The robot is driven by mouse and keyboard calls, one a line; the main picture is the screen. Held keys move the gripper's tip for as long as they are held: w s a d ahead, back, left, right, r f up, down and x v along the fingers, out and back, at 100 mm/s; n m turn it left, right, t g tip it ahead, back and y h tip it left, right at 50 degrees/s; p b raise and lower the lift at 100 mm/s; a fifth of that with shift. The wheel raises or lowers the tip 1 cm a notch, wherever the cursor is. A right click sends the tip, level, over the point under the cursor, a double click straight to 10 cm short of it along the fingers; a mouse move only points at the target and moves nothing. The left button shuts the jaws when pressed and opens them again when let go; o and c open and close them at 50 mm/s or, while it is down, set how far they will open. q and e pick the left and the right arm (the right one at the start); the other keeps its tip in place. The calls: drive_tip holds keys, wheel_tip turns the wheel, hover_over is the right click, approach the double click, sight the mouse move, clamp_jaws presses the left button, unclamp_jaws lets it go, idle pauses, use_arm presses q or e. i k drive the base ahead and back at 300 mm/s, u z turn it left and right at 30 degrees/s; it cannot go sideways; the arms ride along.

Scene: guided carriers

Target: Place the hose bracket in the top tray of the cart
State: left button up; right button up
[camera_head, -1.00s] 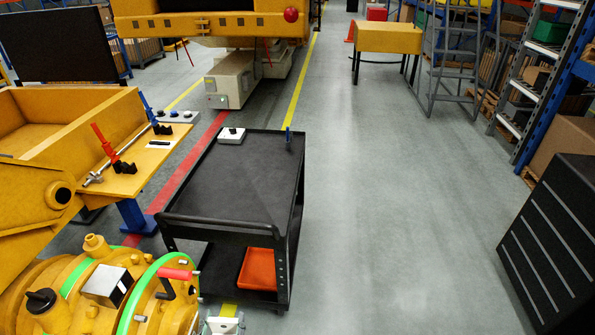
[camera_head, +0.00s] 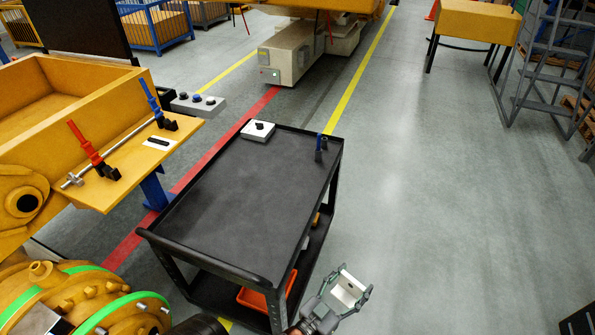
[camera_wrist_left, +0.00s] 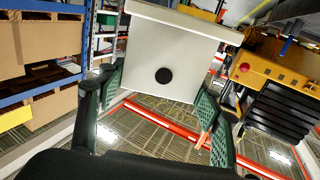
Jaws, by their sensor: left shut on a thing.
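The hose bracket (camera_head: 347,290) is a pale grey-white angled piece. My left gripper (camera_head: 354,280) is shut on it at the bottom of the head view, just right of the cart's near right corner. In the left wrist view the bracket (camera_wrist_left: 190,45) shows as a flat pale plate with a round black hole, between the green fingers of the gripper (camera_wrist_left: 160,100). The black cart (camera_head: 245,190) stands left of and beyond the gripper; the bracket is outside its top tray. My right gripper is not in view.
The tray holds a white box with a black knob (camera_head: 258,131) at the far left and a small blue-and-black item (camera_head: 320,148) at the far right. Its middle is bare. An orange bin (camera_head: 255,298) sits on the lower shelf.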

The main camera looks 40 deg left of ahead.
sight(262, 188)
drive_tip(key=u, duration=0.1)
drive_tip(key=i, duration=1.45)
drive_tip(key=u, duration=1.2)
drive_tip(key=i, duration=0.75)
drive_tip(key=u, duration=0.85)
